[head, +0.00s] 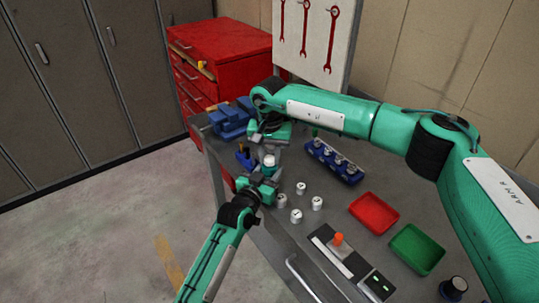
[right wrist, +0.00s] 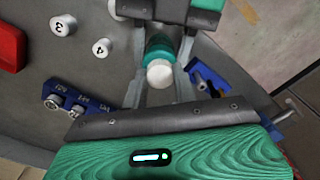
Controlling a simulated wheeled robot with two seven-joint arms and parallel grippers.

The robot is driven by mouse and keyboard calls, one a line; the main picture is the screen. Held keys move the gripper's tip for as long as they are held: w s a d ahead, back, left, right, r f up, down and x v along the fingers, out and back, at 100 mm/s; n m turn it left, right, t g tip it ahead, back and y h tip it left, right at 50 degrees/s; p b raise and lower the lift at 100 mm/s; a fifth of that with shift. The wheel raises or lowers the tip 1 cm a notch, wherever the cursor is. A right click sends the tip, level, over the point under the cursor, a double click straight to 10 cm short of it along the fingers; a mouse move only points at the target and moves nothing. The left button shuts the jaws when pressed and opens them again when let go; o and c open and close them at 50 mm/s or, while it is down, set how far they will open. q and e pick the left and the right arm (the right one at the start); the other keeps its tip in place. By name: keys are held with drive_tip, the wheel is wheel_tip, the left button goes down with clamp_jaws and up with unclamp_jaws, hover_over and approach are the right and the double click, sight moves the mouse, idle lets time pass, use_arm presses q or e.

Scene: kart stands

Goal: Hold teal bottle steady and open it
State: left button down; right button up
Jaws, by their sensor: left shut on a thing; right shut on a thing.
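The teal bottle (right wrist: 157,47) has a white cap (right wrist: 159,74) that faces the camera in the right wrist view. In the head view the white cap (head: 269,160) shows between my two grippers, and most of the bottle is hidden. My left gripper (head: 264,180) is shut on the bottle from the near side, at the left edge of the table. My right gripper (head: 270,146) reaches in from the far side and is shut at the cap, with its fingers on either side of it. The exact finger contact is partly hidden.
Several white numbered cylinders (head: 296,215) stand on the grey table just right of the grippers. A blue rack (head: 335,160), a blue vise (head: 232,118), a red tray (head: 374,212), a green tray (head: 417,248) and an orange-knobbed fixture (head: 338,240) also occupy it.

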sight(270, 159)
drive_tip(key=shift+r, duration=0.2)
drive_tip(key=shift+r, duration=0.95)
drive_tip(key=shift+r, duration=2)
use_arm(q)
drive_tip(key=c, duration=0.7)
unclamp_jaws()
drive_tip(key=shift+c, duration=0.2)
drive_tip(key=shift+s+a+f, duration=0.1)
drive_tip(key=shift+s+a, duration=0.15)
drive_tip(key=shift+s, duration=0.2)
use_arm(e)
drive_tip(key=shift+f, duration=0.15)
use_arm(q)
drive_tip(key=b+v, duration=0.1)
drive_tip(key=v, duration=1)
use_arm(e)
drive_tip(key=shift+f, duration=0.55)
